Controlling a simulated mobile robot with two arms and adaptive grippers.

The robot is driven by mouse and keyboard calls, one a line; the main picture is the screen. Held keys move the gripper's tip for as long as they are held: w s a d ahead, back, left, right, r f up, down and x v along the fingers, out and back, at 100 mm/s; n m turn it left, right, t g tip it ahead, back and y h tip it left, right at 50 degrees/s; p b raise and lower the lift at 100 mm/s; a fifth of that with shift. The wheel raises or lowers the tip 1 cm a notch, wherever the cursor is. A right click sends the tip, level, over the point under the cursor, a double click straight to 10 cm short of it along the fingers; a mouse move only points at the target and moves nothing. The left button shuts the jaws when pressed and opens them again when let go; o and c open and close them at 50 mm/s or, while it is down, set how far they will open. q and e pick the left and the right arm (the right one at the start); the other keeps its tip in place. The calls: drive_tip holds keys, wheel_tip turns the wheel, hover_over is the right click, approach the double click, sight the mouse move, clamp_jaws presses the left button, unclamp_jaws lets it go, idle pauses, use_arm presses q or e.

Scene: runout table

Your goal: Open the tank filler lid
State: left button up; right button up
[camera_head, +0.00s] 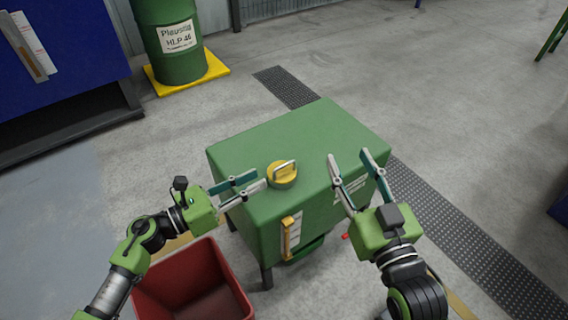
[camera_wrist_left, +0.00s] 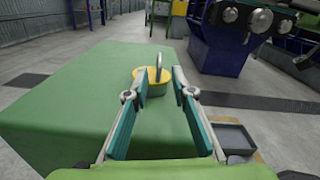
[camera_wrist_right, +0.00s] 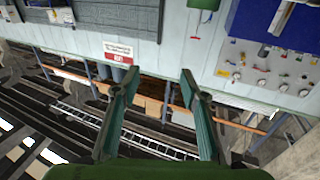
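The yellow tank filler lid (camera_head: 282,175) with a metal loop handle sits on top of the green tank (camera_head: 330,130), near its front left. It looks closed. My left gripper (camera_head: 262,180) is open and level with the lid, just to its left. In the left wrist view the lid (camera_wrist_left: 160,88) and its upright handle show beyond and between the open fingertips (camera_wrist_left: 157,80). I cannot tell whether a finger touches it. My right gripper (camera_head: 348,156) is open and empty over the tank's right front edge. Its open fingers also show in the right wrist view (camera_wrist_right: 158,82).
A red bin (camera_head: 195,285) stands on the floor at the front left. A yellow-framed level gauge (camera_head: 290,235) is on the tank's front. A green drum (camera_head: 172,40) stands on a yellow tray behind left. The tank's top is otherwise clear.

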sight(282, 166)
use_arm(q)
drive_tip(key=x, duration=0.9)
drive_tip(key=shift+w+d+b, duration=0.2)
drive_tip(key=shift+d+b, duration=0.1)
use_arm(e)
wheel_tip(282, 166, up, 3)
drive_tip(key=shift+s+a+r+t, duration=0.1)
drive_tip(key=shift+a+t, duration=0.05)
drive_tip(key=shift+t, duration=0.65)
use_arm(q)
clamp_jaws()
